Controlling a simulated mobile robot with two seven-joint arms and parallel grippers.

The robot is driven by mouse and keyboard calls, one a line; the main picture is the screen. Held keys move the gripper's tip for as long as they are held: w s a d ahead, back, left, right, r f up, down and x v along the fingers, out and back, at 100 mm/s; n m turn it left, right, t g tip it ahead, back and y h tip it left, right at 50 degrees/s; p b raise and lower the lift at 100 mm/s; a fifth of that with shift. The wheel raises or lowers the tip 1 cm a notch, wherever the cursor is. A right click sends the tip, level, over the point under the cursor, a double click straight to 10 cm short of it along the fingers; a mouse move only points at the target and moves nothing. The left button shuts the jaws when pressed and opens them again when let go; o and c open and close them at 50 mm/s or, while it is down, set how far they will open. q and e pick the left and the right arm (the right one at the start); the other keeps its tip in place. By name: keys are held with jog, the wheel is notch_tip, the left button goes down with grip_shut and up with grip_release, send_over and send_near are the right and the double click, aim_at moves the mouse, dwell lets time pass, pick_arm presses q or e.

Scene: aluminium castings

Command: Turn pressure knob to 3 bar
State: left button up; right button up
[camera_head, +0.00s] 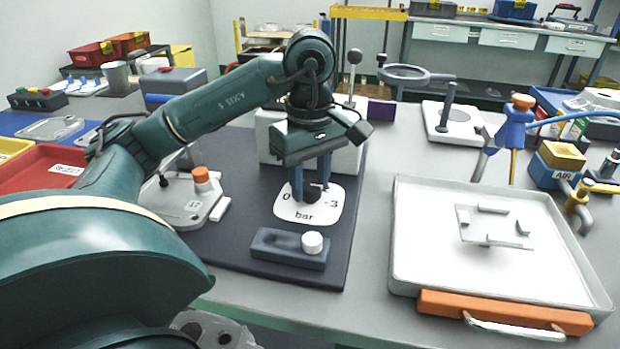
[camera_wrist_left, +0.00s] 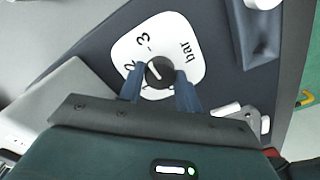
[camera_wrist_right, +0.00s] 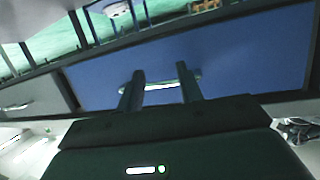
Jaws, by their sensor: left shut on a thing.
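The dark round pressure knob (camera_wrist_left: 160,72) sits on a white dial plate (camera_wrist_left: 190,75) marked 0, 3 and "bar". My left gripper (camera_wrist_left: 160,82) is shut on the knob, one finger on each side. In the head view the left gripper (camera_head: 311,190) points down at the dial plate (camera_head: 305,213) and partly hides the knob (camera_head: 325,213). My right gripper (camera_wrist_right: 158,85) is open and empty, away from the dial, facing a blue panel.
A dark block with a white button (camera_head: 312,242) lies in front of the dial. A white tray (camera_head: 420,260) with an orange handle is to the right. A fixture with an orange cap (camera_head: 201,179) stands left of the dial. A magnifier (camera_head: 405,74) stands behind.

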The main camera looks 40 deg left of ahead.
pick_arm(q)
jog(key=shift+m, duration=0.3)
jog(key=o, duration=1)
